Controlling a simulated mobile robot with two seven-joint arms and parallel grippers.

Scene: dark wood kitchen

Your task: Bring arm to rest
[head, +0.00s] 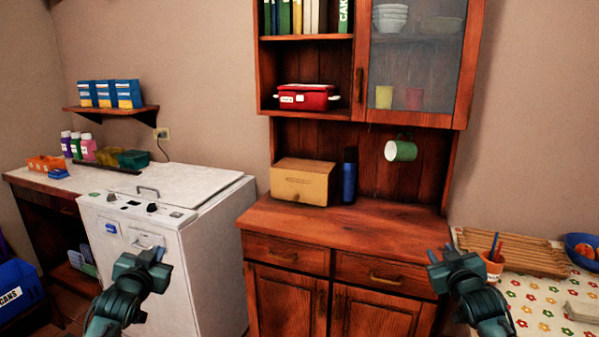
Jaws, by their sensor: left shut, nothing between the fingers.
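My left gripper (156,255) is in front of the white top-loading machine at the lower left, pointing up and forward. It is shut and holds nothing. My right gripper (438,254) is in front of the right end of the dark wood cabinet, beside the flowered table. I see no object in it, but its fingers are too small to tell whether they are open or shut.
The white machine (200,270) stands left of the wood cabinet (340,235). A bread box (302,182), a blue bottle (349,180) and a hanging green mug (404,151) are there. The flowered table (540,310) holds an orange cup (493,264).

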